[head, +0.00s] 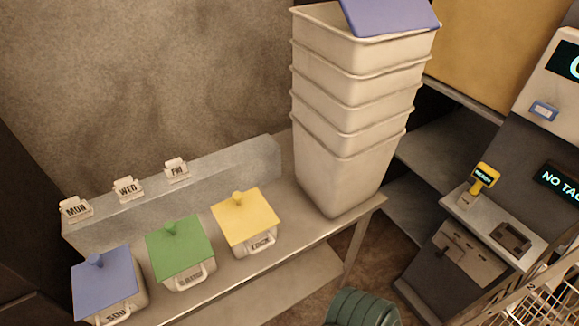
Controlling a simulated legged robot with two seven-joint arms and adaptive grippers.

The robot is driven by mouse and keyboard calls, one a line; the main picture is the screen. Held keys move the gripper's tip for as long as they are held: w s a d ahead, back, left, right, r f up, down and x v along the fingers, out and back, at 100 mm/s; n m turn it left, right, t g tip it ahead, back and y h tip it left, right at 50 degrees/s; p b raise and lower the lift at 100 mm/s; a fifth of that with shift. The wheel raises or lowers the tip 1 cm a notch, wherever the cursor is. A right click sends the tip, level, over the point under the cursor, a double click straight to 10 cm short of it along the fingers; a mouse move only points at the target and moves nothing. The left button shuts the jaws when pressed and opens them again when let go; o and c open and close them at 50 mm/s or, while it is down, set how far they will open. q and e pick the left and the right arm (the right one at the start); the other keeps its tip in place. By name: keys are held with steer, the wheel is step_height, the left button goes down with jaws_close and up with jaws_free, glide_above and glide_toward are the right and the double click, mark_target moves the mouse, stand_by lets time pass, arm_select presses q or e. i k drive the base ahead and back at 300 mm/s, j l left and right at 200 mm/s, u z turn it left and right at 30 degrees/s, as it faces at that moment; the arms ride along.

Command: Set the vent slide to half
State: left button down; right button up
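I cannot make out a vent slide for certain in the head view. A pale panel (553,75) at the right edge carries a dark display, cut off by the frame, and a small blue-framed fitting (543,110). I cannot tell whether that fitting is a slide or where it is set. Neither of my grippers is in view.
A metal table (318,230) holds blue (104,282), green (180,248) and yellow (245,218) lidded tubs and a tall stack of white bins (345,160). A dark green ribbed object (362,308) stands bottom centre. A grey station with a yellow device (484,178) and wire basket (540,305) stands right.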

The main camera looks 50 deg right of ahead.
mark_target(448, 247)
steer(key=z, duration=3.35)
